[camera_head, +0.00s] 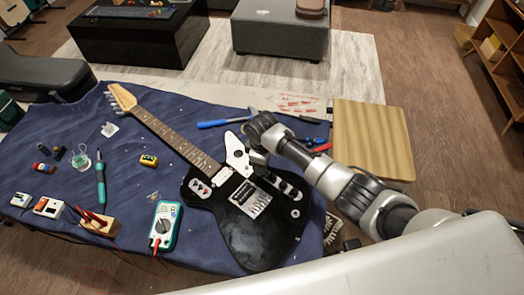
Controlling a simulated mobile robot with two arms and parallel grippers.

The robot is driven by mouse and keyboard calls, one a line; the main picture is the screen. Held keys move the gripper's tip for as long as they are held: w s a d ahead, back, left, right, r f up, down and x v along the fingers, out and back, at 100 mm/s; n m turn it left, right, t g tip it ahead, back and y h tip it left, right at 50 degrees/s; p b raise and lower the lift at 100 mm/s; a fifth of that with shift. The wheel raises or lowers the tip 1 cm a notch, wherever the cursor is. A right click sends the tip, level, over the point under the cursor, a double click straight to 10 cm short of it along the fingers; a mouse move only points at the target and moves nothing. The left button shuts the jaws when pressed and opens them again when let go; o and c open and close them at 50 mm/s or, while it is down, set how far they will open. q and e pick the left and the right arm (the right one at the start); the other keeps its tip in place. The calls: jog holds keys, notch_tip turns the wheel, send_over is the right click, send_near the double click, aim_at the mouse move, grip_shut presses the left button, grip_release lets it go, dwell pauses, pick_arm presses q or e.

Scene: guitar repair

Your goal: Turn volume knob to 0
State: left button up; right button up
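A black electric guitar (252,237) lies on the blue-covered table, its neck (165,132) pointing to the upper left. A metal bridge plate (250,198) sits on the body. A narrow control strip (284,186) with small knobs lies to the right of the bridge. Which knob is the volume knob, and how it is turned, is too small to tell. My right arm comes in from the right. Its gripper (257,157) is above the upper edge of the guitar body, up-left of the control strip. Its fingers are too small to read. My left gripper is not in view.
A green multimeter (164,226), a soldering iron (100,180) and small parts lie left of the guitar. A blue-handled hammer (215,123) and pliers (312,142) lie behind it. A wooden board (372,135) is at the table's right.

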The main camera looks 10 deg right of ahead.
notch_tip(320, 180, up, 7)
jog(key=shift+r, duration=0.2)
jog(key=shift+c, duration=0.2)
